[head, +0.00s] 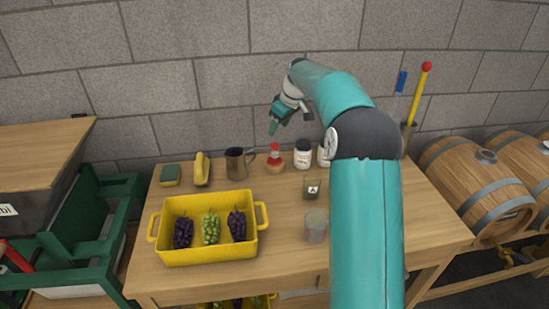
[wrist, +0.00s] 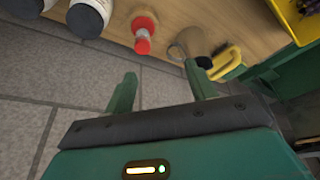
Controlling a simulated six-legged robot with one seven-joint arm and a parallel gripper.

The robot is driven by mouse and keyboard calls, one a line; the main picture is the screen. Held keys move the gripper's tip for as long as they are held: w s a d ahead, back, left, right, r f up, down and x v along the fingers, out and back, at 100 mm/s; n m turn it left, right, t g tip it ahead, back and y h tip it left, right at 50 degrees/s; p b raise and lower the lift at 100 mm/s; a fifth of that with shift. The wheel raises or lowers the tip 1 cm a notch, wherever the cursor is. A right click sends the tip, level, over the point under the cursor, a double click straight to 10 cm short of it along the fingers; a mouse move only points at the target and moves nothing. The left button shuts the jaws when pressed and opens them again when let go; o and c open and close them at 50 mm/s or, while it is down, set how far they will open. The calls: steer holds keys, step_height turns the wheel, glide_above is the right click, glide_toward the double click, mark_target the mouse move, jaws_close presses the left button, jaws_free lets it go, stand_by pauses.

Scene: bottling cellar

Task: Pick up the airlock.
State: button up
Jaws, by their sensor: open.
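What looks like the airlock (head: 274,155) is a small upright piece with a red top, a pale middle and a tan base. It stands near the back edge of the table, between a metal jug and a white jar. In the wrist view the airlock (wrist: 143,32) shows beyond the fingertips, nearer the left finger. My gripper (head: 288,122) hangs above the back of the table, over the airlock's area and apart from it. In the wrist view my gripper (wrist: 161,82) has its two green fingers spread with nothing between them.
The metal jug (head: 236,163) and white jar (head: 303,153) stand close on either side. A yellow brush (head: 202,168) and green sponge (head: 170,175) lie further left. A yellow crate (head: 165,232) of grapes is in front, with glasses (head: 315,226) to its right. The block wall (head: 230,75) rises behind.

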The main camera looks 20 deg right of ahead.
glide_toward(278, 146)
steer(key=shift+n, duration=0.3)
steer(key=x, duration=0.9)
steer(key=shift+w+f, duration=0.1)
steer(key=shift+w, duration=0.05)
steer(key=x, duration=0.5)
steer(key=shift+a+f, duration=0.1)
steer(key=shift+a, duration=0.15)
steer(key=c, duration=0.8)
